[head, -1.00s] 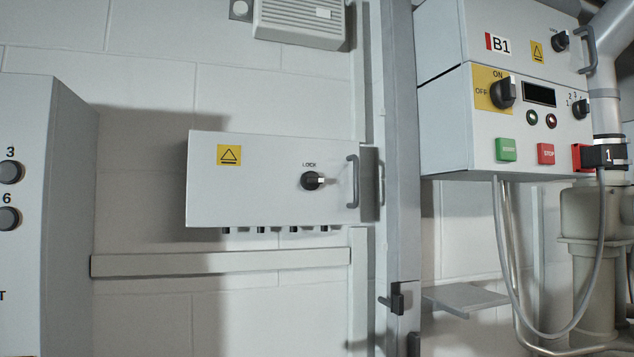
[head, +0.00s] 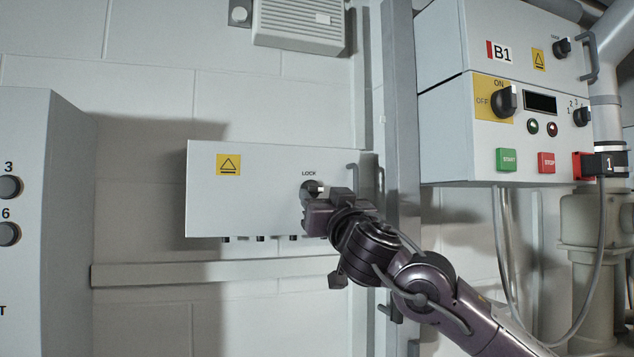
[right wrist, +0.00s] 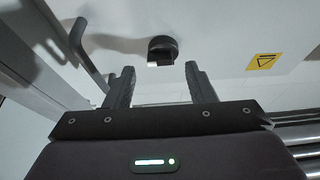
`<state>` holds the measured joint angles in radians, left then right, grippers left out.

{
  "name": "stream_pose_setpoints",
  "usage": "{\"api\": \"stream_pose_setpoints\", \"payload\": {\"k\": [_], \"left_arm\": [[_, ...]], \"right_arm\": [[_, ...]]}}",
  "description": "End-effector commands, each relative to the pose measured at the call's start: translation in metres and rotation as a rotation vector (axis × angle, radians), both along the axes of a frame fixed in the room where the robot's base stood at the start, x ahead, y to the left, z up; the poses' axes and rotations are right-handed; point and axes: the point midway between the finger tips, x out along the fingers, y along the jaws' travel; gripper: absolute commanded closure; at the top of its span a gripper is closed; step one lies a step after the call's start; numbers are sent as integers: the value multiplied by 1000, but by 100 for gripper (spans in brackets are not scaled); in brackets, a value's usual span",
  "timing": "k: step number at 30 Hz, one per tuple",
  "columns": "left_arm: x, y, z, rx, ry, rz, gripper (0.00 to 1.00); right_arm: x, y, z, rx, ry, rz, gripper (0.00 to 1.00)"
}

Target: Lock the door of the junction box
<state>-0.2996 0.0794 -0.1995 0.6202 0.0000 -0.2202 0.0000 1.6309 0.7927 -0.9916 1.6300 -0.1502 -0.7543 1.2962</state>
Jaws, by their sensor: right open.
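The junction box (head: 250,195) is a pale grey wall box with a yellow warning sign, and its door looks closed. My right gripper (head: 318,195) is in front of the door at the knob. In the right wrist view the open, empty fingers (right wrist: 160,75) point towards the knob (right wrist: 162,46), which lies just beyond and between their tips, apparently apart from them. My left gripper is out of view.
A grey door handle (right wrist: 88,50) is left of the fingers in the wrist view. A grey post (head: 402,120) stands right of the box. The B1 control panel (head: 470,135) is further right, and a panel with round buttons (head: 60,200) is at the left.

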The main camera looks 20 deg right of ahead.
Motion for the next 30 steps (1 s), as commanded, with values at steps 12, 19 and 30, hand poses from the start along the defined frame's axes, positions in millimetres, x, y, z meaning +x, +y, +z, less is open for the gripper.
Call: {"api": "stream_pose_setpoints", "payload": {"k": [12, 19, 30], "left_arm": [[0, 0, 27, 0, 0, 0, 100], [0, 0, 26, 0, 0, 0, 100], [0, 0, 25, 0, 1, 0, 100]], "right_arm": [[36, 1, 15, -2, -1, -1, 50], [35, 1, 15, -2, -1, -1, 55], [36, 0, 15, -3, -1, -3, 87]]}}
